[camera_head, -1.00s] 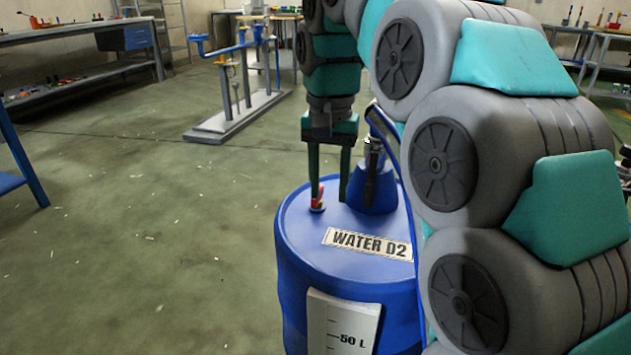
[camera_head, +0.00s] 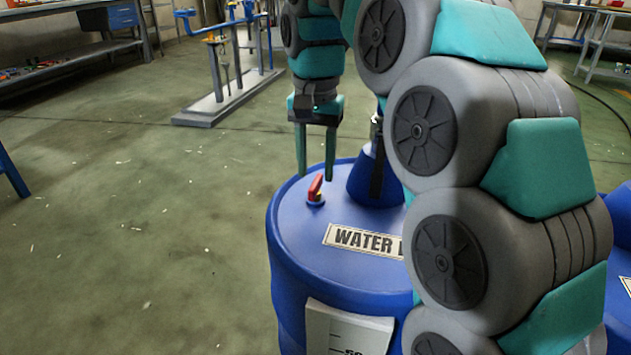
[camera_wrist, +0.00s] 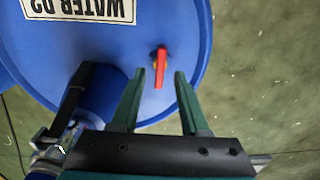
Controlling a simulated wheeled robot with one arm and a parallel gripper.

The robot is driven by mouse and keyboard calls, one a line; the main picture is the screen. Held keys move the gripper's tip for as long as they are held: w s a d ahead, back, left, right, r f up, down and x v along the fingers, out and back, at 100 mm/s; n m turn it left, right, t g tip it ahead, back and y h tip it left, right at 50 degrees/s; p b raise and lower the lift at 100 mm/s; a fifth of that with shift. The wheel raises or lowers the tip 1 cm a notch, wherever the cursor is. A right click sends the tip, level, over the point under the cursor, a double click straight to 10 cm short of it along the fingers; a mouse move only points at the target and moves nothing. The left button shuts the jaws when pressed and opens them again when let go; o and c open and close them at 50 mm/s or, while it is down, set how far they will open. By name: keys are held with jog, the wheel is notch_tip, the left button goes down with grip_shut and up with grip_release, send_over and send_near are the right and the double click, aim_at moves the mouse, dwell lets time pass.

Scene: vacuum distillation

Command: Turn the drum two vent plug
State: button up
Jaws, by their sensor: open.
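The drum two vent plug (camera_head: 315,190) is a small red handle on a blue base, on top of the blue drum (camera_head: 292,240) labelled "WATER D2". In the wrist view the red plug (camera_wrist: 160,68) lies just beyond the fingertips, about midway between their lines. My gripper (camera_head: 316,178) is open and empty above the drum top, with its fingers pointing down. In the head view the fingertips stand above and around the plug's sides; the exact height gap is hard to tell. In the wrist view my gripper (camera_wrist: 154,73) shows both fingers apart, touching nothing.
A blue cone-shaped fitting (camera_head: 372,182) with a dark lever (camera_head: 377,170) stands on the drum close to the right of my gripper. The label (camera_head: 362,240) lies in front. A pipe stand (camera_head: 228,95) is on the floor behind. The floor to the left is clear.

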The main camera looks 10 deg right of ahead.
aim_at(316, 187)
jog(key=shift+f, duration=1.3)
grip_shut()
